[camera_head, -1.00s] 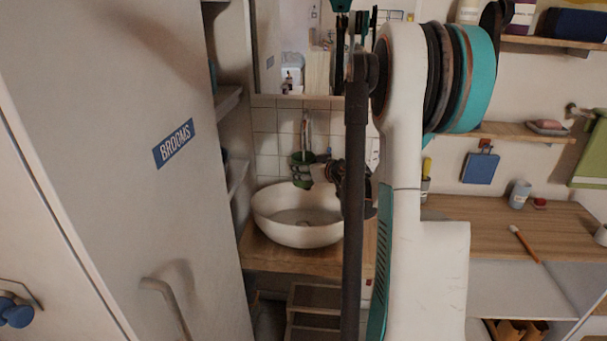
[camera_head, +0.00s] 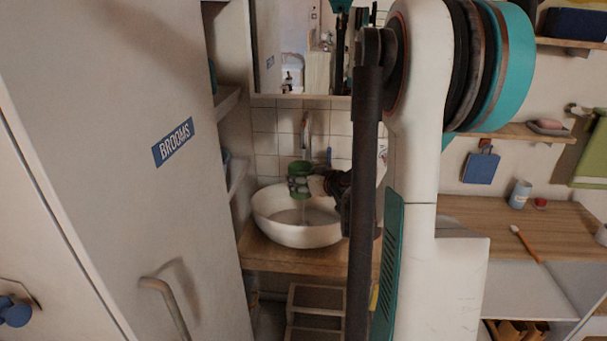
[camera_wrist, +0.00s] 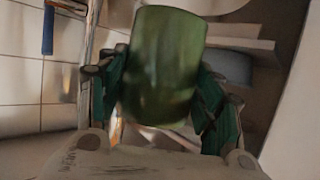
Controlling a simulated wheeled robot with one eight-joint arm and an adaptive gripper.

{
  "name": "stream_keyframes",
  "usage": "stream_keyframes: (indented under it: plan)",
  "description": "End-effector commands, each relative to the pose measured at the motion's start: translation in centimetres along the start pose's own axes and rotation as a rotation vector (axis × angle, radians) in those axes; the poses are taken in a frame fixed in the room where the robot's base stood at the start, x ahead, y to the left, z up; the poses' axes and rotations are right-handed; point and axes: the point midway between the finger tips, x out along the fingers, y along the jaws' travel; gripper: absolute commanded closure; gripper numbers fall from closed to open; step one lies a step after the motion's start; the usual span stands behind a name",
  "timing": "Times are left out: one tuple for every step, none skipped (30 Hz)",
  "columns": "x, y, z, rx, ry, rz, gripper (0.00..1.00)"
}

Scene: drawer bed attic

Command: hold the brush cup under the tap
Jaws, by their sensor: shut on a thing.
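The green brush cup (camera_head: 301,167) is gripped above the white basin (camera_head: 285,232). The metal tap (camera_head: 306,135) rises behind the basin against the tiles, with the cup just below and in front of its upper part in the picture. I cannot tell whether the cup's mouth is directly under the spout. My gripper (camera_head: 299,186) is shut around the cup. In the wrist view, my gripper (camera_wrist: 160,105) has a teal finger on each side of the green cup (camera_wrist: 165,60). The cup's inside is hidden, and I cannot tell if water runs.
A mirror (camera_head: 300,60) hangs above the tiles. The tall door marked BROOMS (camera_head: 110,150) stands close on the left. A wooden desk (camera_head: 480,220) with a grey-blue can (camera_head: 520,194) and a brush (camera_head: 524,243) lies on the right. A step stool (camera_head: 316,305) is below the basin.

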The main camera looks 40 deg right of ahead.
Motion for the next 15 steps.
stream_keyframes:
  plan:
    - [0.0, 0.0, 0.0, 0.0, 0.0, 0.0, 0.75]
    - [0.0, 0.0, 0.0, 0.0, 0.0, 0.0, 0.75]
    - [-0.1, -0.1, 0.0, 0.0, 0.0, 0.0, 0.75]
    - [-0.2, -0.2, 0.0, 0.0, 0.0, 0.0, 0.75]
    - [-0.3, -0.3, 0.0, 0.0, 0.0, 0.0, 0.75]
    - [-0.6, -0.5, 0.1, 0.0, 0.0, 0.0, 0.75]
    - [-0.8, -0.6, 0.1, 0.0, 0.0, 0.0, 0.75]
    - [-0.9, -0.8, 0.2, 0.0, 0.0, 0.0, 0.75]
    - [-1.2, -1.0, 0.2, 0.0, 0.0, 0.0, 0.75]
    - [-1.4, -1.2, 0.3, 0.0, 0.0, 0.0, 0.75]
    - [-1.6, -1.3, 0.3, 0.0, 0.0, 0.0, 0.75]
    - [-1.8, -1.5, 0.4, 0.0, 0.0, 0.0, 0.75]
    - [-2.0, -1.7, 0.4, 0.0, 0.0, 0.0, 0.75]
    - [-2.2, -1.8, 0.5, 0.0, 0.0, 0.0, 0.75]
    - [-2.4, -2.0, 0.5, 0.0, 0.0, 0.0, 0.75]
